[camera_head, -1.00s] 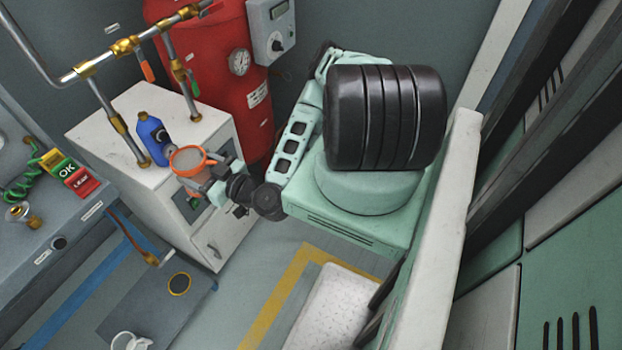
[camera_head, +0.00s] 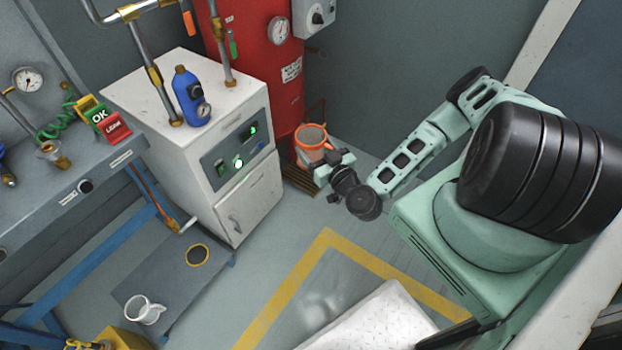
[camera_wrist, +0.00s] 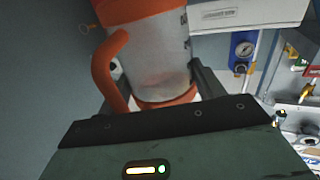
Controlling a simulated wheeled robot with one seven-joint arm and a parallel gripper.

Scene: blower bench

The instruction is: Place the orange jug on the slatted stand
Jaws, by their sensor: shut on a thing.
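The orange jug (camera_head: 313,143) has a clear body with orange rim, base and handle. It is in front of the red tank, just above the brown slatted stand (camera_head: 298,180) in the head view. The stand is low on the floor and partly hidden; I cannot tell whether the jug touches it. My gripper (camera_head: 334,162) is at the jug's right side, shut on it. In the wrist view the jug (camera_wrist: 155,62) is held between the two dark fingers, with its handle on the left and its base near my palm.
The white cabinet (camera_head: 235,215) stands left of the stand, with a blue bottle (camera_head: 190,97) on top. The red tank (camera_head: 272,75) is behind the jug. A glass mug (camera_head: 145,310) is at lower left.

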